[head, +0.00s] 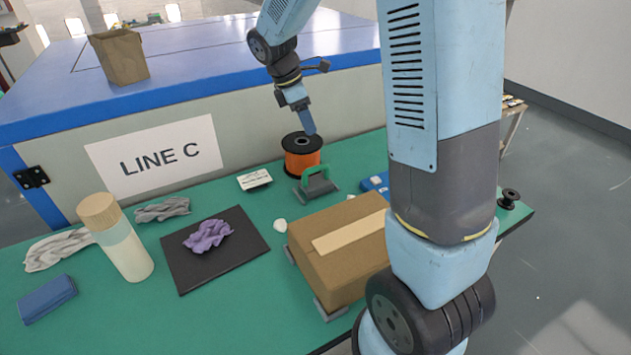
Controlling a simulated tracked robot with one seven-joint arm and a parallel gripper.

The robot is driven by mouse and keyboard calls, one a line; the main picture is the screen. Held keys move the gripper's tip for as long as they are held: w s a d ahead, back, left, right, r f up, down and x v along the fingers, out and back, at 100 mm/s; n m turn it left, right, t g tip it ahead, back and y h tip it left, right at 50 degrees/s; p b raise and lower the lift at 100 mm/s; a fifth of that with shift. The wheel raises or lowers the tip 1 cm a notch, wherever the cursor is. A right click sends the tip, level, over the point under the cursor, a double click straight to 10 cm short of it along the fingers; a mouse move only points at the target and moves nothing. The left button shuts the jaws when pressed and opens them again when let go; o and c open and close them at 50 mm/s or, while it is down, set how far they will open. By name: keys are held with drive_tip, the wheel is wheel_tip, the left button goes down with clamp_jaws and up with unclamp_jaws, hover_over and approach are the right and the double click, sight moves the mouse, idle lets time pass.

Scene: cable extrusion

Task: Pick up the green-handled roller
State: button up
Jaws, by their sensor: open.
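The green-handled roller (316,181) lies on the green bench top, just in front of the orange cable spool. Its handle is green and its body is grey.
The orange spool (302,163) stands right behind the roller. A cardboard box (345,255) sits in front of it, and a small label card (254,179) lies to its left. A blue object (375,182) is to its right. The LINE C cabinet (240,140) rises behind the bench.

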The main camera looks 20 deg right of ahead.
sight(316, 169)
drive_tip(key=w+f+n, duration=0.1)
drive_tip(key=f, duration=0.3)
drive_tip(key=w+d+f+n, duration=0.1)
drive_tip(key=f, duration=0.4)
drive_tip(key=w+d+f+n+h, duration=0.1)
drive_tip(key=f, duration=0.3)
drive_tip(key=shift+f+g, duration=0.35)
drive_tip(key=shift+g, duration=0.05)
drive_tip(key=shift+a+x, duration=0.2)
drive_tip(key=shift+x, duration=2.45)
drive_tip(key=shift+f, duration=0.1)
drive_tip(key=shift+c, duration=0.3)
clamp_jaws()
